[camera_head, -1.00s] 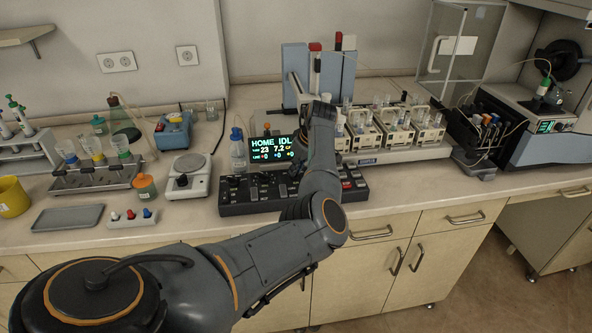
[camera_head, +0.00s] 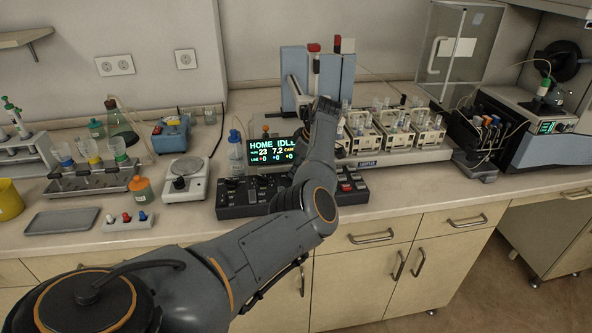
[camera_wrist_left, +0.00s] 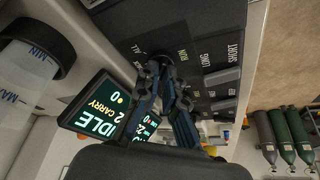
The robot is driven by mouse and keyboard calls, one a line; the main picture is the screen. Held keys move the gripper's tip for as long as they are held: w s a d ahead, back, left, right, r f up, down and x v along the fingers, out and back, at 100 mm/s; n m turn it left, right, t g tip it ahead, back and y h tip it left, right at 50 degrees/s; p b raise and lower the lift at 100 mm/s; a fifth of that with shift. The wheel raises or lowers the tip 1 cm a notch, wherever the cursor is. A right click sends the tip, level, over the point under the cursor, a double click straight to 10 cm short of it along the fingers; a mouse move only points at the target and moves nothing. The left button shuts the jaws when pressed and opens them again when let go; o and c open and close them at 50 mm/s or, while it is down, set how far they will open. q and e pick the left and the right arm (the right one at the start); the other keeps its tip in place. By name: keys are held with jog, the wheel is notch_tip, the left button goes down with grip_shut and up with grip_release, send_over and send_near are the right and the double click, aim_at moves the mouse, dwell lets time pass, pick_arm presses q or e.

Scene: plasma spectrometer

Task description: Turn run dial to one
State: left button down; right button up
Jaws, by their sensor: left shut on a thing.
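The black control panel (camera_head: 233,211) lies on the bench with a lit display (camera_head: 275,149) reading HOME IDLE behind it. In the left wrist view, the panel (camera_wrist_left: 188,20) carries labels such as ALL, RUN, LONG and SHORT. My left gripper (camera_wrist_left: 163,75) has its fingertips at the panel between the ALL and RUN labels. It is shut on what appears to be the run dial, which its fingers hide. The dial's pointer and setting cannot be made out. In the head view my left arm covers the gripper and the panel's middle. My right gripper is not in view.
Behind and right of the panel stands a rack unit (camera_head: 400,151) with several vial holders. A scale (camera_head: 187,180) and a small block with coloured knobs (camera_head: 127,220) stand to the left. The bench front edge is clear on the right.

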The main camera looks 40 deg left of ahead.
pick_arm(q)
jog(key=c, duration=1.5)
grip_release()
jog(key=v, duration=1.2)
jog(key=shift+s, duration=0.1)
